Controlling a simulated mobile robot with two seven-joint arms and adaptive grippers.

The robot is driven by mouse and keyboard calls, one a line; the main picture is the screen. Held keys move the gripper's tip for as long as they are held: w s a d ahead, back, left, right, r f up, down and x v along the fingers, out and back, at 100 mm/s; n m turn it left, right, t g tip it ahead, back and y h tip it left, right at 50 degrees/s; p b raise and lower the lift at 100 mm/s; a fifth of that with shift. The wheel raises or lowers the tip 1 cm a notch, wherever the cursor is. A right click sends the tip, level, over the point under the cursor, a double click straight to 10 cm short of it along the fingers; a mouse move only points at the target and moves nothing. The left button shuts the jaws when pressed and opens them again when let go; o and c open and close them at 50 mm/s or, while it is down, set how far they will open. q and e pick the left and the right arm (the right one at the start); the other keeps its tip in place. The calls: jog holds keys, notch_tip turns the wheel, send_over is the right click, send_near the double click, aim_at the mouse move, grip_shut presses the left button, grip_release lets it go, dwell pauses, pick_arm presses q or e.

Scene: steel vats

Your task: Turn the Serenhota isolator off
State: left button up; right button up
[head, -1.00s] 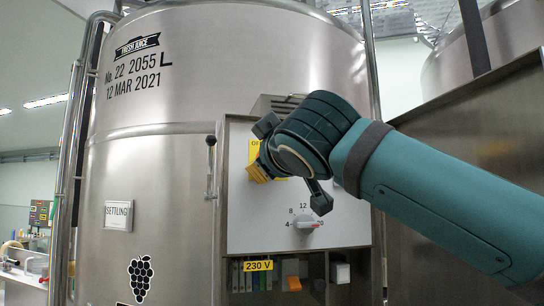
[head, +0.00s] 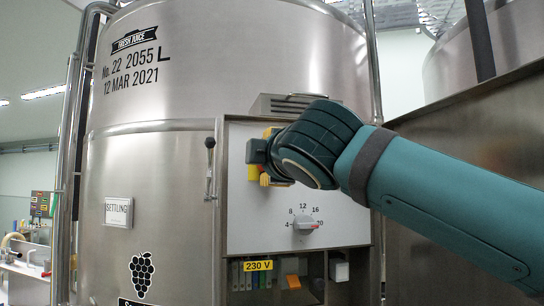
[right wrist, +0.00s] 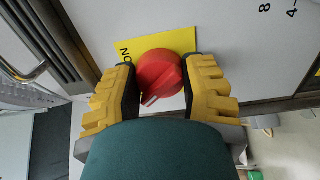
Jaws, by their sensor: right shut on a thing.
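The isolator is a red rotary knob (right wrist: 160,76) on a yellow plate (right wrist: 182,42) fixed to the pale panel (head: 270,220) of the steel vat. In the right wrist view the letters "ON" show on the plate, left of the knob. My right gripper (right wrist: 160,92) has its yellow-padded fingers on both sides of the knob and is shut on it. In the head view my right gripper (head: 268,162) is at the panel's upper left. It hides the knob and most of the yellow plate (head: 253,172). My left gripper is not in view.
A numbered grey dial (head: 304,223) sits lower on the panel. Below it is an open recess with a "230 V" label (head: 258,265) and coloured blocks. A lever with a black knob (head: 210,143) stands left of the panel. A steel wall (head: 470,150) is at the right.

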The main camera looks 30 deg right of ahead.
jog(key=shift+f+n, duration=0.1)
jog(key=shift+n, duration=0.3)
jog(key=o, duration=1.3)
jog(key=shift+w+d, duration=0.15)
jog(key=shift+c, duration=0.2)
jog(key=shift+s, duration=0.2)
jog(key=v, duration=1.1)
jog(key=shift+s+a, duration=0.2)
jog(key=shift+s, duration=0.15)
